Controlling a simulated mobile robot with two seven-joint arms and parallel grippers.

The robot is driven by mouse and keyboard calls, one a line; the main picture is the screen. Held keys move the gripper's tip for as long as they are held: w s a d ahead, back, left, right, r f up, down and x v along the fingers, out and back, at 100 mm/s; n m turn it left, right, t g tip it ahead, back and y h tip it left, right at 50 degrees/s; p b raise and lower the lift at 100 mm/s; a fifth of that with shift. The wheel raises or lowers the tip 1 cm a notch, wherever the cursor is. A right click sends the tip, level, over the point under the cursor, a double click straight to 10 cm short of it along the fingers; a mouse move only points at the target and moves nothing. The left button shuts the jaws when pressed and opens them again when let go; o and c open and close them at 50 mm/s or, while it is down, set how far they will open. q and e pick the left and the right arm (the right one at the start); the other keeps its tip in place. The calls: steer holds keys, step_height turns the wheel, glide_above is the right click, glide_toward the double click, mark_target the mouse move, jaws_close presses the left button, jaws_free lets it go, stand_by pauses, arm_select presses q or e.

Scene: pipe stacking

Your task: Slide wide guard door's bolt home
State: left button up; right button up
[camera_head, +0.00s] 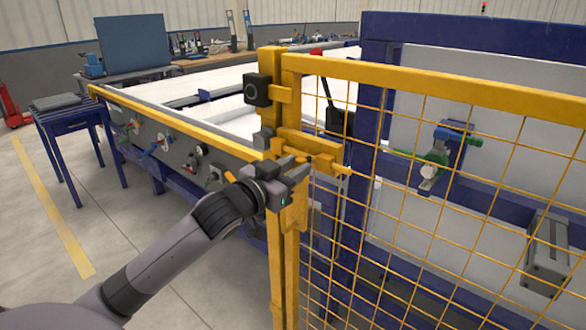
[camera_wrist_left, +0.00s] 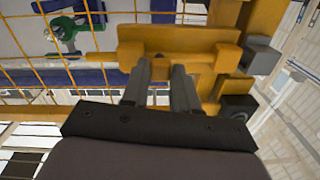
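The wide guard door (camera_head: 430,85) is a yellow frame with wire mesh, upright beside a yellow post (camera_head: 274,220). A yellow bolt assembly (camera_head: 310,142) lies horizontally across the door's edge and also shows in the left wrist view (camera_wrist_left: 180,45). A thin yellow rod end (camera_head: 342,171) sticks out on its right over the mesh. My left gripper (camera_head: 300,166) is at the bolt assembly. In the left wrist view its two grey fingers (camera_wrist_left: 161,72) stand slightly apart with a yellow part between their tips; whether they clamp it is unclear. My right gripper is out of view.
Behind the mesh are a green-and-blue valve (camera_head: 435,158) and a grey box (camera_head: 548,252). A blue side table (camera_head: 68,120) stands left; floor between is clear.

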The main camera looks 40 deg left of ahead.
arm_select(q)
steer(key=a+p, duration=0.2)
steer(key=a, duration=0.3)
steer(key=shift+w+a, duration=0.2)
jaws_close()
steer(key=shift+a, duration=0.3)
steer(key=o, duration=1)
jaws_free()
steer(key=shift+a, duration=0.15)
glide_toward(287, 151)
steer(key=shift+s+b, duration=0.3)
steer(key=shift+s, duration=1)
